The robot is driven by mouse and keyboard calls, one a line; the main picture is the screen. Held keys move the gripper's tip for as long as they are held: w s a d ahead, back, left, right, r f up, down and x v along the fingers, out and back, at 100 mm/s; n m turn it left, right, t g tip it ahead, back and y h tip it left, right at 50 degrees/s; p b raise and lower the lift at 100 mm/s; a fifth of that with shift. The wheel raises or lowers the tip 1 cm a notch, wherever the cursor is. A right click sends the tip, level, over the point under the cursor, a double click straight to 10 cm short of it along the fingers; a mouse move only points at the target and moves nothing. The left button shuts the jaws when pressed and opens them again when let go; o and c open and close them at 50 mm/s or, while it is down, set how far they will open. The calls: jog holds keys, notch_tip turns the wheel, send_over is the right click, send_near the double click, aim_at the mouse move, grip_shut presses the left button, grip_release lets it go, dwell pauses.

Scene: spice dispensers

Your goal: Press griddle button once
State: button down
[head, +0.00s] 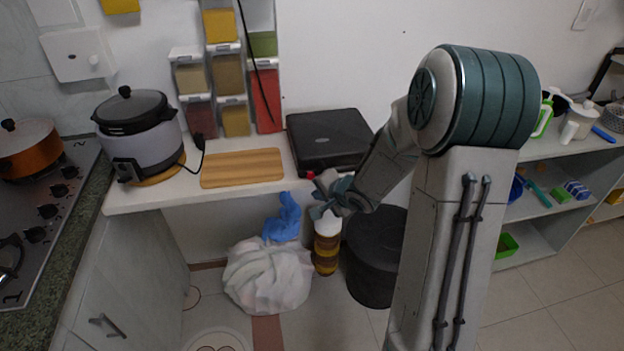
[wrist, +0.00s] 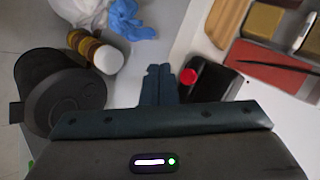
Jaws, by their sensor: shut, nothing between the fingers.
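The black griddle (head: 326,136) sits on the white counter, left of my arm in the head view. A red button (head: 310,175) shows at its front edge; in the wrist view the red button (wrist: 188,76) is just right of my fingertips, on the dark griddle body (wrist: 216,84). My gripper (head: 318,211) is in front of the counter edge, close to the button. In the wrist view my gripper (wrist: 159,69) is shut and empty. I see a gap in the picture between fingertips and button; whether they touch in depth is unclear. My arm hides the griddle's right front corner.
A wooden board (head: 242,168) and a rice cooker (head: 138,135) are left of the griddle. Spice dispensers (head: 228,75) hang on the wall behind. Below are a white bag (head: 268,275), a brown-banded bottle (head: 327,255) and a black bin (head: 375,265).

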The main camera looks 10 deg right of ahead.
aim_at(311, 176)
jog(key=w+p, duration=0.1)
jog(key=w, duration=0.2)
jog(key=shift+w+p, duration=0.3)
jog(key=shift+w, duration=0.1)
jog(key=shift+w+r, duration=0.1)
dwell(1.7)
jog(key=shift+w+p, duration=0.35)
jog(key=shift+p, duration=0.1)
jog(key=shift+w+p, duration=0.35)
jog(key=shift+p, duration=0.05)
dwell(0.4)
jog(key=shift+s, duration=0.8)
